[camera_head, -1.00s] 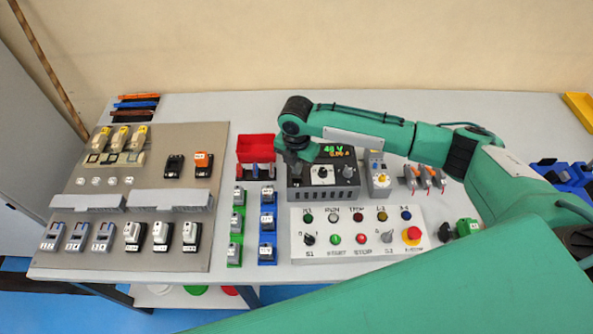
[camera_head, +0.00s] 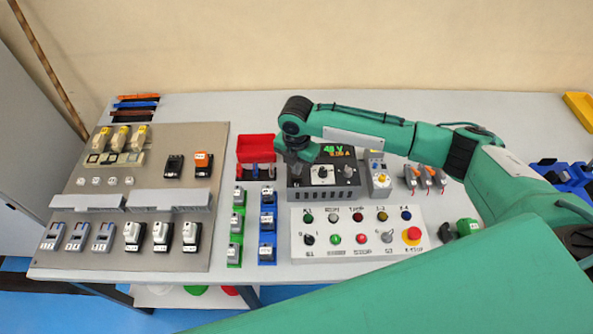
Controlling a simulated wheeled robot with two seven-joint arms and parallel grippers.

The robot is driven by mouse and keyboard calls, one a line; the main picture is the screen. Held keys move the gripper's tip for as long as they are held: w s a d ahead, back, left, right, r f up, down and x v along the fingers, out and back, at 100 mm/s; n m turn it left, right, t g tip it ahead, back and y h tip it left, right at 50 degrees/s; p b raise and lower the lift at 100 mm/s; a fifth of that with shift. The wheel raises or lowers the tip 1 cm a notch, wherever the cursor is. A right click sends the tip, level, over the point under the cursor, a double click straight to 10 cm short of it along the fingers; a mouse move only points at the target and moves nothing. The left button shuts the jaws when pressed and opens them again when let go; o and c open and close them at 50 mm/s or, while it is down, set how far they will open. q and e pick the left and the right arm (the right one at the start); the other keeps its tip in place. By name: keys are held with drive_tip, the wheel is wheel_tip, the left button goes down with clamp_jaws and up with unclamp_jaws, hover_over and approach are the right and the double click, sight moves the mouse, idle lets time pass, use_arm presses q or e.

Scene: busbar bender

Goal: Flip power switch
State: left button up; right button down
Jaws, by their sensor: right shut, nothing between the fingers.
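The power supply (camera_head: 336,193) is a dark box with a lit green and orange display (camera_head: 345,150) and a light panel with a black knob (camera_head: 322,172). It stands at the middle of the table. My right gripper (camera_head: 296,172) points down at the left part of its face, shut and empty. The gripper hides that part of the face, so I cannot see a switch there or tell whether the fingers touch it. My left gripper is not in view.
A control panel (camera_head: 298,248) with lamps, knobs and a red emergency button (camera_head: 411,235) lies in front. A red bin (camera_head: 257,147) stands to the left. Green and blue rails with modules and a grey mounting board (camera_head: 165,185) lie farther left.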

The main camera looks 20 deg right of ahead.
drive_tip(key=shift+f+b, duration=0.35)
drive_tip(key=shift+f, duration=0.65)
idle(0.4)
drive_tip(key=shift+r, duration=0.1)
wheel_tip(320, 180, up, 7)
drive_tip(key=p, duration=0.7)
idle(0.5)
